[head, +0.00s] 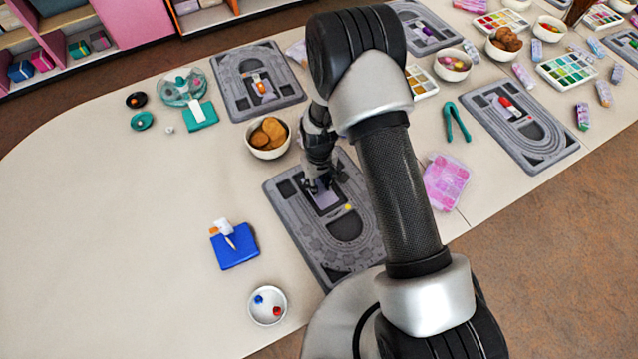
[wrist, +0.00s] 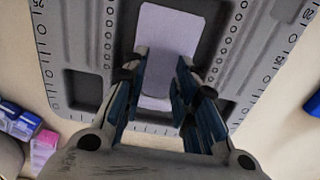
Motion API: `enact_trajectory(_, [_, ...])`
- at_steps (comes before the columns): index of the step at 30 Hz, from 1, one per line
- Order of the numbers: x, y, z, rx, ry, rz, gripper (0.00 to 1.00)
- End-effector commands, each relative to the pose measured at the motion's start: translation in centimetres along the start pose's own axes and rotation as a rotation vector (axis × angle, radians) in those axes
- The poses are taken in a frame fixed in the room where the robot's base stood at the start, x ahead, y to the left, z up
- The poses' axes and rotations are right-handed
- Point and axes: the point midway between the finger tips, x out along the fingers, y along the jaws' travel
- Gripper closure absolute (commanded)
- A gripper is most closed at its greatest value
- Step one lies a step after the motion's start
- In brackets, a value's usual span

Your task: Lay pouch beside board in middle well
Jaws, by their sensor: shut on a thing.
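The grey bead board (head: 285,192) lies on the table under my arm. My gripper (head: 318,186) is low over its middle well (head: 345,224). A flat pale lavender piece, which I take for the pouch (head: 325,200), shows below the fingers. In the wrist view, my gripper (wrist: 163,60) has its blue-padded fingers on both sides of this pale piece (wrist: 168,32), and it is shut on it. The piece reaches beyond the fingertips over the dark well. I cannot tell whether it is one piece or two, or whether it touches the well floor. A small yellow thing (head: 347,207) is near it.
A bowl of brown pieces (head: 268,137) stands close behind the board. Other boards (head: 258,80) lie farther back. The table's left side is clear.

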Motion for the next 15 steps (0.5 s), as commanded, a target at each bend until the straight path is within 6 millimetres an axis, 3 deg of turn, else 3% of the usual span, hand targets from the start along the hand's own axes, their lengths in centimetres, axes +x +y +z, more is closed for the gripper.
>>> enact_trajectory(10, [0.34,0.02,-0.08,0.0,0.002,0.0,0.84])
enact_trajectory(11, [0.28,0.02,-0.08,0.0,0.002,0.0,0.72])
enact_trajectory(15, [0.2,0.02,-0.07,0.0,0.002,0.0,0.62])
